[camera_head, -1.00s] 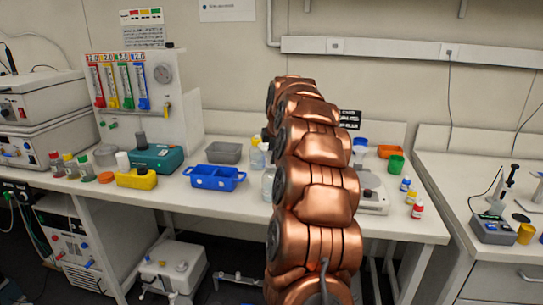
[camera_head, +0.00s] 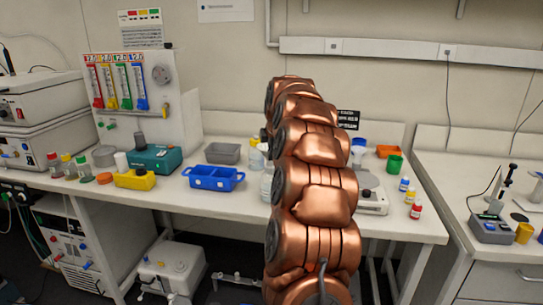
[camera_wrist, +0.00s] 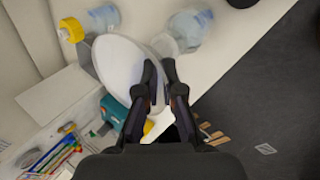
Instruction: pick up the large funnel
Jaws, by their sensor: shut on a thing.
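The large funnel (camera_wrist: 118,68) shows in the wrist view as a wide, pale oval, left of my fingers. My gripper (camera_wrist: 159,70) is shut on the funnel at its right edge, with one finger overlapping it. The exact contact between the fingertips and the funnel is hard to make out. In the head view my arm hides both the gripper and the funnel.
The wrist view shows clear bottles (camera_wrist: 190,28) and a yellow object (camera_wrist: 70,30) near the funnel. In the head view, a blue tray (camera_head: 213,178), a grey tub (camera_head: 222,153) and a teal device (camera_head: 155,158) stand left of my arm. Small bottles (camera_head: 410,197) stand at right.

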